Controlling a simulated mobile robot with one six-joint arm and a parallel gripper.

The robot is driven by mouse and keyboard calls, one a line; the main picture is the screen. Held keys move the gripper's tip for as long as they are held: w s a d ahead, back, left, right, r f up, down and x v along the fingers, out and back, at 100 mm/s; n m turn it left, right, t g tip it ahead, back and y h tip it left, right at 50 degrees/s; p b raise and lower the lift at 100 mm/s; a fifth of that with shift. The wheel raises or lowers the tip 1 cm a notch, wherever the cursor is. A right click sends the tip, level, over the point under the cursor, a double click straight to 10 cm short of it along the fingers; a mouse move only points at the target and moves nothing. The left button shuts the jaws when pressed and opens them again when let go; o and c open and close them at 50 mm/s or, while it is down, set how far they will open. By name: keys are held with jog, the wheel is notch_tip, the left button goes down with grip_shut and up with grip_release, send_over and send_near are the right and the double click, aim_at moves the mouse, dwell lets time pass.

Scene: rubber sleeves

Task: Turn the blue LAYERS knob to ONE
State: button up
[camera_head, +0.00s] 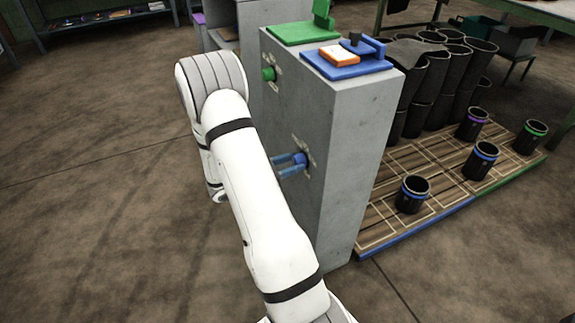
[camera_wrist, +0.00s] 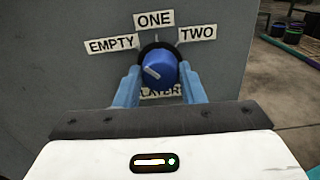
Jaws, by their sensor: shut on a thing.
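The blue LAYERS knob (camera_wrist: 158,66) sits on the side of a grey cabinet, in the middle of the wrist view. Its short white mark points up and left, toward the EMPTY label (camera_wrist: 112,45). The ONE label (camera_wrist: 154,19) is above the knob and the TWO label (camera_wrist: 197,34) is to its upper right. The LAYERS label (camera_wrist: 160,91) below is partly hidden by the knob. My gripper (camera_wrist: 160,74) has one blue finger on each side of the knob and is shut on it. In the head view, my gripper (camera_head: 291,165) reaches the cabinet side.
The grey cabinet (camera_head: 345,150) carries a green knob (camera_head: 268,73) higher on the same side, and green and blue fixtures on top. Behind it, several black sleeves (camera_head: 415,190) stand on a wooden pallet (camera_head: 385,222). The floor left of my arm is clear.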

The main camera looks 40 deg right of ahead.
jog(key=m+b, duration=0.1)
jog(key=m, duration=0.1)
jog(key=m+b, duration=0.1)
jog(key=m, duration=0.2)
jog(key=shift+w+d, duration=0.15)
jog(key=shift+w, duration=0.05)
jog(key=shift+r+m+b, duration=0.1)
jog(key=shift+m+b, duration=1.15)
jog(key=shift+m, duration=0.55)
jog(key=o, duration=1)
jog(key=p+v, duration=0.2)
jog(key=v, duration=0.5)
jog(key=shift+a, duration=0.4)
